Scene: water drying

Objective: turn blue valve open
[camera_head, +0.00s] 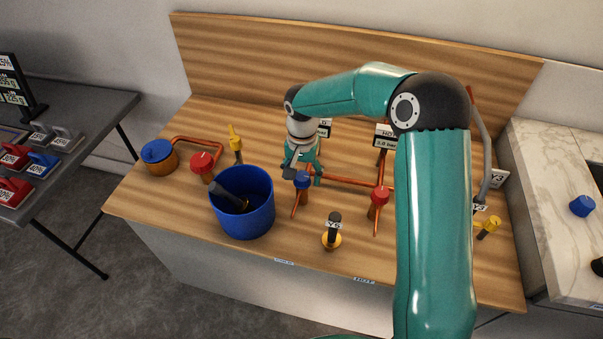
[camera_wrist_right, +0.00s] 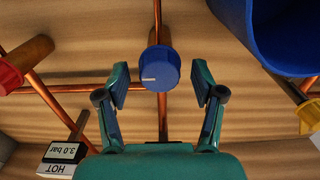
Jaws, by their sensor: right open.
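The blue valve (camera_head: 303,181) is a round blue knob on a copper pipe, near the middle of the wooden bench. In the right wrist view the blue valve (camera_wrist_right: 159,69) shows a white mark on its face, pointing left. My right gripper (camera_head: 302,172) is at the valve. In the right wrist view my right gripper (camera_wrist_right: 163,88) is open, with one finger on each side of the knob and a visible gap to it on both sides. My left gripper is not in view.
A blue bucket (camera_head: 262,221) with a dark object inside stands close left of the valve. Red valves stand left (camera_head: 201,162) and right (camera_head: 381,195). Copper pipes (camera_head: 345,181) run along the wooden bench (camera_head: 160,215).

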